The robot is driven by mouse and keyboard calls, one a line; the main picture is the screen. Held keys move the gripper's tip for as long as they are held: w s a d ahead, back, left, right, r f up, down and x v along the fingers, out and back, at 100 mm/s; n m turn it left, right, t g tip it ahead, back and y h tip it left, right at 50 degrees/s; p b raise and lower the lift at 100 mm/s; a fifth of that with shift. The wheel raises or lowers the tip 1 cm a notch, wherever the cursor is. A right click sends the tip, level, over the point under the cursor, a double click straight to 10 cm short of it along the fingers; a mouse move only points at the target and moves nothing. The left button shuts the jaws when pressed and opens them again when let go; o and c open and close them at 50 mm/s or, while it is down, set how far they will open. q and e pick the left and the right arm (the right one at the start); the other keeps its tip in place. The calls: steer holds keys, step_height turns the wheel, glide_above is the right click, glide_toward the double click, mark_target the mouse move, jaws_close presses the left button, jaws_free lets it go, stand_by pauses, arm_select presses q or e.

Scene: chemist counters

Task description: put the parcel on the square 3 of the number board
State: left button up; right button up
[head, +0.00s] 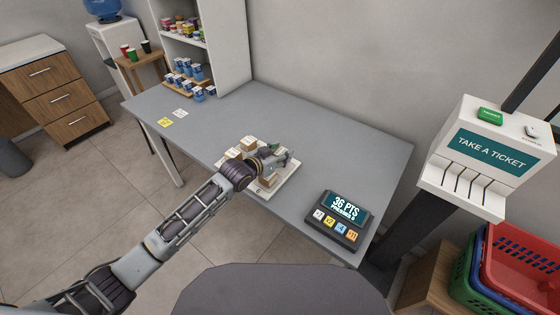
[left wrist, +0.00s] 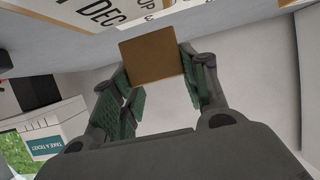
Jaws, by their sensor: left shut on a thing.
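My left gripper (head: 284,157) is over the number board (head: 286,181), with its fingers pointing right in the head view. In the left wrist view the left gripper (left wrist: 160,82) is shut on a brown square-faced parcel (left wrist: 152,58), held at the fingertips. The held parcel cannot be made out clearly in the head view. Small brown boxes show around the gripper, one at its far side (head: 249,144) and one at its near side (head: 269,180). The arm and gripper hide much of the board, and its numbers are unreadable. My right gripper is not in view.
A dark points display with buttons (head: 336,217) stands at the right of the grey table (head: 330,130). Shelves with small goods (head: 190,75) stand at the back left. A ticket machine (head: 490,155) is at the right. The table beyond the board is clear.

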arm_select(q)
steer(key=shift+f, duration=0.25)
step_height(320, 180, down, 2)
steer(key=shift+f, duration=0.55)
steer(key=o, duration=0.6)
steer(key=shift+f, duration=0.25)
steer(key=o, duration=0.5)
steer(key=shift+c, duration=0.2)
steer(key=shift+r, duration=0.15)
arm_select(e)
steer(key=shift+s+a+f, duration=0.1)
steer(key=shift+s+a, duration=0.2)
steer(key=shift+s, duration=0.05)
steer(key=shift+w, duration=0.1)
